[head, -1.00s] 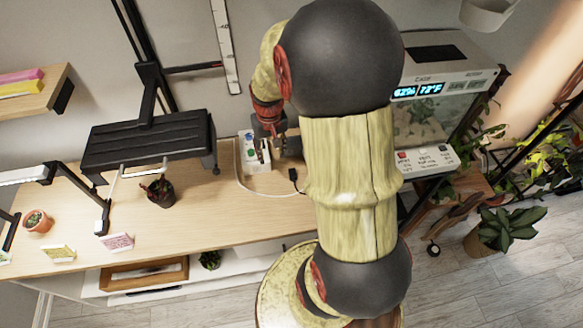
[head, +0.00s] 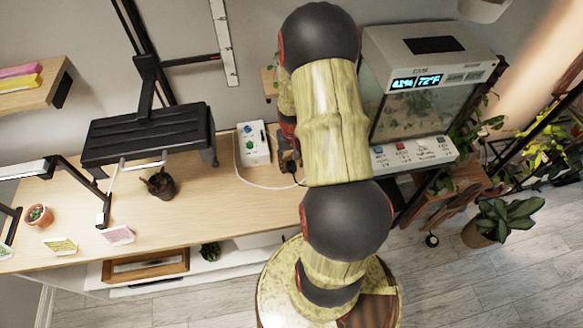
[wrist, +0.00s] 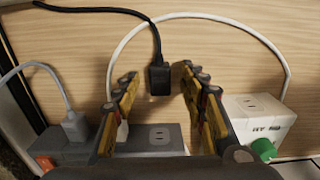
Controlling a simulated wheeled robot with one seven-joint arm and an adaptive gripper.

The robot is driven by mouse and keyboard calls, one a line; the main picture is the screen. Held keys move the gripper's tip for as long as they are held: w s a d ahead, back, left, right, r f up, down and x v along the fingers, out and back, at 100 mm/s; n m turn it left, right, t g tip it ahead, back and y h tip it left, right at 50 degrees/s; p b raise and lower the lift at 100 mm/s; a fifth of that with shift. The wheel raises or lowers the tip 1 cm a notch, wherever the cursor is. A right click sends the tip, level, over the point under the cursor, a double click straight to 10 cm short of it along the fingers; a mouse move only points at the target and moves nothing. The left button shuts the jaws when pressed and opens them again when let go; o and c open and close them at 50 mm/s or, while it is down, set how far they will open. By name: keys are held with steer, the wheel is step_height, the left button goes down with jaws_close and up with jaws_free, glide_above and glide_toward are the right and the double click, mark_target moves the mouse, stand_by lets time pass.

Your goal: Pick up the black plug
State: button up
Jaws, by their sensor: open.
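The black plug (wrist: 159,80) lies on the wooden surface in the wrist view, with its black cable running up and left. My gripper (wrist: 157,78) is open, with one yellow-and-grey finger on each side of the plug. A gap shows on both sides, and I cannot tell the height of the fingers above the surface. In the head view my gripper (head: 288,155) is low over the bench, right of the white control box (head: 252,145), partly behind my arm. I cannot make out the plug clearly there.
A grey power strip (wrist: 152,138) with a grey plug (wrist: 75,126) in it lies near the fingers. The white control box with a green knob (wrist: 263,148) is to the right. A white cable (wrist: 208,18) arches around the plug. A terrarium (head: 415,110) stands right of my arm.

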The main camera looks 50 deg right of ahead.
steer(key=shift+f, duration=0.5)
steer(key=shift+c, duration=0.7)
jaws_close()
